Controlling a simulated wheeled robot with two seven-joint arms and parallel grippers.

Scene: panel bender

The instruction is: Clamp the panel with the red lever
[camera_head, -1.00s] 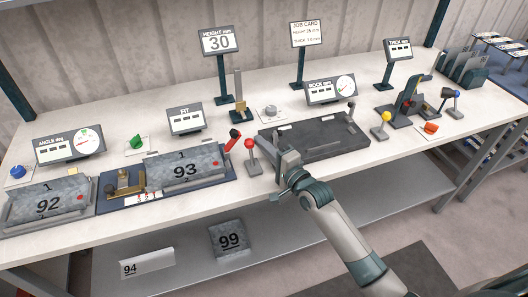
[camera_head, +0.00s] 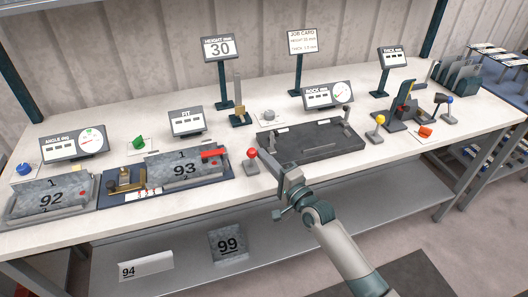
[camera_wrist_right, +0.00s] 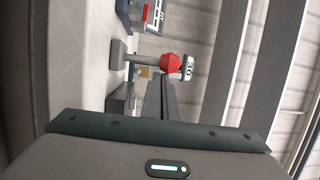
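The red-knobbed lever (camera_head: 251,154) stands on a small base at the bench's front edge, close to upright. My right gripper (camera_head: 262,155) is just right of its knob, with its fingers shut together and nothing visible between them. In the right wrist view the red knob (camera_wrist_right: 170,62) shows just beyond the fingertips (camera_wrist_right: 165,80); I cannot tell whether they touch. The grey panel marked 93 (camera_head: 185,171) lies in the blue fixture left of the lever. My left gripper is not in view.
A dark plate (camera_head: 310,141) lies right of the lever, with a yellow-knobbed lever (camera_head: 379,120) beyond it. Panel 92 (camera_head: 50,197) is at the far left. Panels 94 (camera_head: 145,268) and 99 (camera_head: 228,244) are on the lower shelf.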

